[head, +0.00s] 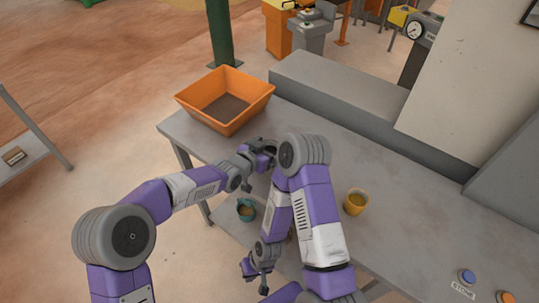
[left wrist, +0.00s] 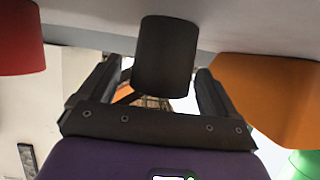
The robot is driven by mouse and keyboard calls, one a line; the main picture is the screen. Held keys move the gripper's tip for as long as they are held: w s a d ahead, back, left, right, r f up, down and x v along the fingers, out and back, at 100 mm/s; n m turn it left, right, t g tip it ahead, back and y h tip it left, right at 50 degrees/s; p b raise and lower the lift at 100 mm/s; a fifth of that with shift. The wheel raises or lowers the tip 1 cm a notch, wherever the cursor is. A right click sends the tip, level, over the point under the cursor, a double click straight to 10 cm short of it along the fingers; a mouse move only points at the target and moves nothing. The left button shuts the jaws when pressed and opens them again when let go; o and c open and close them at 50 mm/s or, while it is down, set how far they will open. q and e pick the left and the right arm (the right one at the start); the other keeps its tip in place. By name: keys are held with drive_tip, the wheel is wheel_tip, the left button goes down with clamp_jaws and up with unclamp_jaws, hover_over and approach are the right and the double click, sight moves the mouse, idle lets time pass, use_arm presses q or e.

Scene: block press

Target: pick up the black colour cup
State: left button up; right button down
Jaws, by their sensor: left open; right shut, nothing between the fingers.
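The black cup (left wrist: 164,56) shows in the left wrist view, between the two fingers of my left gripper (left wrist: 155,75). The fingers are spread, with a visible gap on each side of the cup. In the head view my left gripper (head: 264,152) is at the table's near left part, partly behind my right arm. There the cup cannot be told apart from the dark fingers. My right gripper (head: 256,278) is shut and empty, low in front of the table's edge.
An orange bin (head: 255,100) stands at the table's far left corner and also shows in the left wrist view (left wrist: 265,90). A yellow cup (head: 355,203) stands right of my right arm. A red object (left wrist: 20,40) is in the left wrist view. A teal cup (head: 246,210) sits lower down.

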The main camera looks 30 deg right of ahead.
use_arm(q)
drive_tip(key=shift+w+d+f, duration=0.1)
drive_tip(key=shift+d, duration=0.15)
drive_tip(key=shift+c, duration=0.2)
drive_tip(key=c, duration=1.3)
drive_tip(key=shift+o, duration=0.2)
